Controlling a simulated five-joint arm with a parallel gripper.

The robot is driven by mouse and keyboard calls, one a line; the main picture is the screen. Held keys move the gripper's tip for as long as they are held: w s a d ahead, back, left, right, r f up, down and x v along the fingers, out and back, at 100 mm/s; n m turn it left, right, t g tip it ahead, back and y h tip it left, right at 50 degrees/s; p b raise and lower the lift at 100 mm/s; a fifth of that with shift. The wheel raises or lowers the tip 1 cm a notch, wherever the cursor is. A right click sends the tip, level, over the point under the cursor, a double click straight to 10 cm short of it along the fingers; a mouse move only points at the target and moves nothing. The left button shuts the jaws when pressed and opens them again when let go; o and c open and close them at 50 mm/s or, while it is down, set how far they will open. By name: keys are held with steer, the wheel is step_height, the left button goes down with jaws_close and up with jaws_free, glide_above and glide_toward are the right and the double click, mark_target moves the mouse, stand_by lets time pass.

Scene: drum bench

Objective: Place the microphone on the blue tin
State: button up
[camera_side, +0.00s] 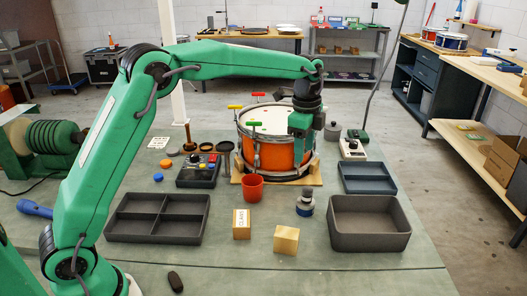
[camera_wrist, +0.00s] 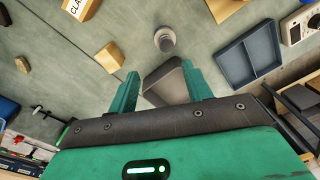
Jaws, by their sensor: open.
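A small grey, round-topped piece that looks like the microphone (camera_side: 306,194) stands upright on the blue tin (camera_side: 306,211), right of the red cup in the side view. In the wrist view the microphone (camera_wrist: 166,42) shows from above at the top centre, beyond the fingertips; the tin's blue wall is not clear there. My gripper (camera_side: 302,132) is high in front of the drum in the side view, above and apart from the microphone. In the wrist view my gripper (camera_wrist: 160,69) has its two green fingers spread, with nothing held between them.
An open grey bin (camera_side: 369,242) lies to the right, and a blue tray (camera_side: 367,190) behind it. Wooden blocks (camera_side: 286,240), a red cup (camera_side: 252,187) and a divided grey tray (camera_side: 158,238) lie to the left. The orange drum (camera_side: 272,150) stands behind. The front mat is mostly clear.

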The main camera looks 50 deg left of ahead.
steer(key=s+a+r+n+t, duration=0.1)
steer(key=s+a+r+n, duration=0.1)
steer(key=s+r+n, duration=0.35)
steer(key=s+a+n+t, duration=0.2)
steer(key=s+n, duration=0.2)
steer(key=s, duration=0.9)
steer(key=s+a+f+n+t, duration=0.1)
steer(key=s+n, duration=0.4)
steer(key=s, duration=0.9)
steer(key=shift+a+f+t, duration=0.15)
steer(key=shift+a+t, duration=0.35)
steer(key=shift+t, duration=0.1)
